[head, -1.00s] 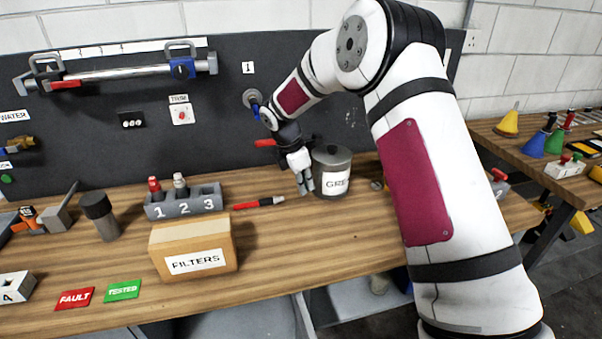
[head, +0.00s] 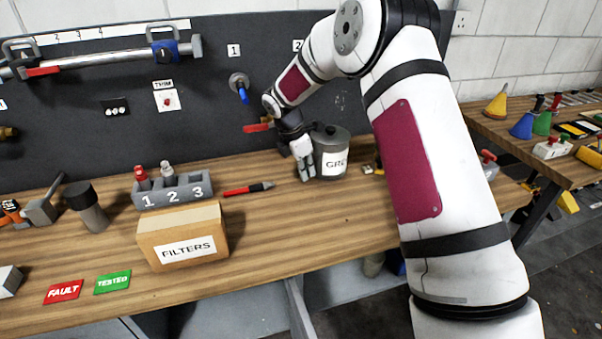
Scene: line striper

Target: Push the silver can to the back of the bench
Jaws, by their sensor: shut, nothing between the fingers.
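The silver can (head: 331,142), a grey lidded can with a white label reading "GRE", stands upright on the wooden bench (head: 330,225) near the dark back panel. My gripper (head: 305,172) is shut and empty, pointing down at the can's left side. Its fingers are very close to the label's left edge; I cannot tell whether they touch. The end of the label is cut off from view at the right of the can's face.
A blue-handled valve (head: 240,86) and a red lever (head: 257,127) are on the panel (head: 205,125) behind. Bench in front of the can is clear.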

